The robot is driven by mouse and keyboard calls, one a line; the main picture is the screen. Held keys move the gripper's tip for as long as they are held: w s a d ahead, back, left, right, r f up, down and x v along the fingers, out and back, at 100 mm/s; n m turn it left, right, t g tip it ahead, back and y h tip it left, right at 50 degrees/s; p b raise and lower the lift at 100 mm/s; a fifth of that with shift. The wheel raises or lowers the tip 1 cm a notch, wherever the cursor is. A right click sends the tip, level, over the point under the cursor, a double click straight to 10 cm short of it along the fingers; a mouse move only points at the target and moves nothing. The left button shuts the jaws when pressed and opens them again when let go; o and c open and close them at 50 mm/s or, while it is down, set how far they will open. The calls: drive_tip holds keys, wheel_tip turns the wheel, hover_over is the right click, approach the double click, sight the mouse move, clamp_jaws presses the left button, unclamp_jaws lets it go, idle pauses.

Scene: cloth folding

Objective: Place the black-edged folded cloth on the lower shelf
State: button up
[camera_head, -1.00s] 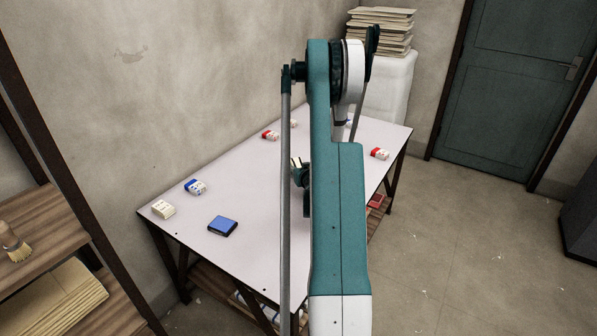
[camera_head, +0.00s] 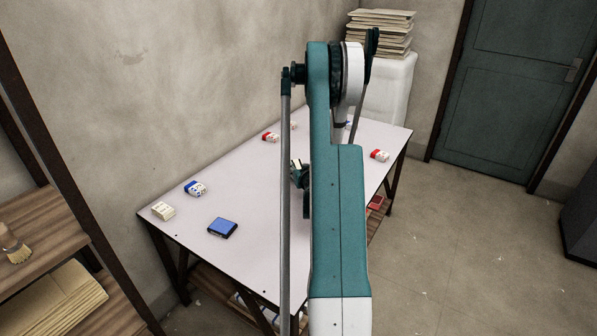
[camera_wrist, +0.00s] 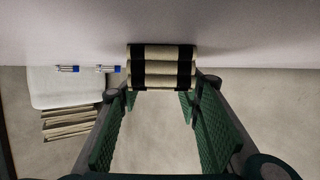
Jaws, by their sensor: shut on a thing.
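A cream folded cloth with black bands near its edges (camera_wrist: 162,66) is between the fingertips of my gripper (camera_wrist: 160,92) in the wrist view. The green fingers are shut on it. In the head view, a small part of the cream and black cloth (camera_head: 297,163) shows left of my arm, over the table. My arm hides most of the gripper there. The lower shelf (camera_head: 212,287) is a slatted wooden board under the table, and the tabletop hides most of it.
The pale tabletop (camera_head: 265,190) holds a blue folded cloth (camera_head: 222,227), a blue-banded one (camera_head: 195,188), a cream one (camera_head: 163,210) and red-banded ones (camera_head: 379,155). A red item (camera_head: 375,203) lies on the shelf below. The tabletop's middle left is clear. A wooden rack (camera_head: 40,215) stands at left.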

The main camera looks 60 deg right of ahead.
wheel_tip(320, 180, up, 10)
drive_tip(key=p, duration=0.3)
idle(0.6)
idle(0.5)
idle(0.4)
drive_tip(key=w+a+r+n+t, duration=0.1)
drive_tip(key=a+r, duration=2.6)
drive_tip(key=r, duration=0.4)
drive_tip(key=shift+w+a+r+y, duration=0.2)
drive_tip(key=shift+w+y, duration=0.05)
drive_tip(key=shift+y, duration=0.15)
idle(0.6)
